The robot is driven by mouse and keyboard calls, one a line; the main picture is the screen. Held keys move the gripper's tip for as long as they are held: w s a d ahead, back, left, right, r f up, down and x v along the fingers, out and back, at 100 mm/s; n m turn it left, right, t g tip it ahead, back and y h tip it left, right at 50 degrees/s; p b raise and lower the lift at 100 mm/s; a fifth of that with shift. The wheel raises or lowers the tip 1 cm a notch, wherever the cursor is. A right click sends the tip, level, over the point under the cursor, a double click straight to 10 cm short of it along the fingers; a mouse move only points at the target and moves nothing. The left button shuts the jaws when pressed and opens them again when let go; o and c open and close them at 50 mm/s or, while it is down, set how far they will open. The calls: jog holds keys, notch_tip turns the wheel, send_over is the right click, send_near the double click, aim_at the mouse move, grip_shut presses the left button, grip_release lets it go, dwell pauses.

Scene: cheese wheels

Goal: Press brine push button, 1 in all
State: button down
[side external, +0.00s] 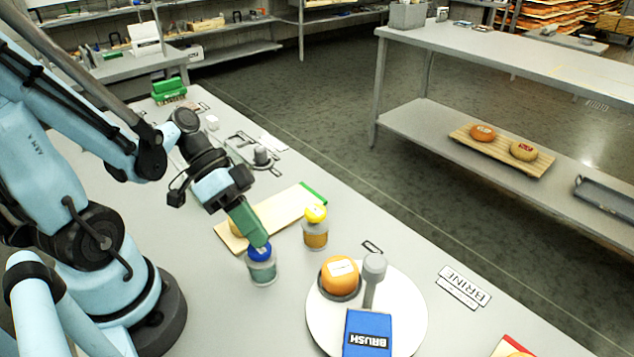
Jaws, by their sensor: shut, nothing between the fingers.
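My gripper (259,241) has green fingers, shut and empty, pointing down with their tips at the top of a blue dome. The blue dome (260,253) caps a small clear, greenish cylinder (262,272) on the table. The tips appear to touch the dome, but I cannot tell if it is pressed down. A second cylinder, amber (316,236) with a yellow dome (315,213), stands to the right and farther back. A white plate marked BRINE (463,287) lies on the table at right. I cannot tell which dome it refers to.
A white round plate (412,320) holds an orange cheese wheel (340,276), a grey knobbed post (374,269) and a blue BRUSH block (368,333). A wooden board (283,210) lies behind the cylinders. The table strip around the BRINE plate is mostly clear.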

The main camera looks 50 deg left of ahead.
jog(key=shift+f, duration=0.25)
jog(key=shift+r, duration=0.15)
dwell(0.3)
jog(key=shift+r, duration=1.15)
notch_tip(320, 180, up, 5)
dwell(0.6)
jog(key=w+a+n+t+y, duration=0.4)
jog(key=w+n+t+y, duration=0.1)
jog(key=w+y, duration=0.3)
jog(key=shift+f+n+y, duration=0.4)
jog(key=shift+n+y, duration=0.1)
jog(key=shift+n, duration=0.3)
